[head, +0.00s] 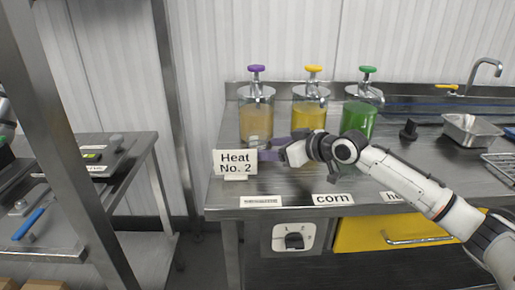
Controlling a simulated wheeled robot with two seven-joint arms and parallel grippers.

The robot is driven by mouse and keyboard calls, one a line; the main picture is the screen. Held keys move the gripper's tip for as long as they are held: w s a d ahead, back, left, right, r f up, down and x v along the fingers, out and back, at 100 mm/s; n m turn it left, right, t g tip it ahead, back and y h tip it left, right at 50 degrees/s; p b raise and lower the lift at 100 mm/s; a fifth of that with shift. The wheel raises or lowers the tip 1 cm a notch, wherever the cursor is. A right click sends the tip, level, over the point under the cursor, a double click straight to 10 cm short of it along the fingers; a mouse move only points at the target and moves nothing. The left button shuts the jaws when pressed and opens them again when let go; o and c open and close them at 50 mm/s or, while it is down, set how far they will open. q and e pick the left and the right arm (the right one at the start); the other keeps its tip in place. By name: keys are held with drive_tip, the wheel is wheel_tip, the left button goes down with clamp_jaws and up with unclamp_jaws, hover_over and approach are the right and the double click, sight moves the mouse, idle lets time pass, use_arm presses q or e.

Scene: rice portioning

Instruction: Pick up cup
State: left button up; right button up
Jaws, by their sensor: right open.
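No cup stands out clearly in the head view. My right gripper (268,150) reaches in from the right over the steel counter, its fingers pointing left. It is open, with nothing visible between the fingers. The fingertips are right beside a white sign (235,160) reading "Heat No. 2", which may hide part of what lies behind it. Only a small piece of what seems to be my left arm shows at the left edge; its gripper is not visible.
Dispensers with a purple knob (256,118), a yellow knob (318,96) and a green knob (358,119) stand behind my right gripper. The steel counter (300,183) carries a metal pan (471,130) at right. A steel post (60,120) and lower bench (125,160) stand left.

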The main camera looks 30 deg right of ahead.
sight(264, 147)
drive_tip(key=x, duration=0.4)
drive_tip(key=shift+w+a+f, duration=0.15)
drive_tip(key=shift+w, duration=0.15)
drive_tip(key=c, duration=1)
drive_tip(key=shift+c, duration=1.2)
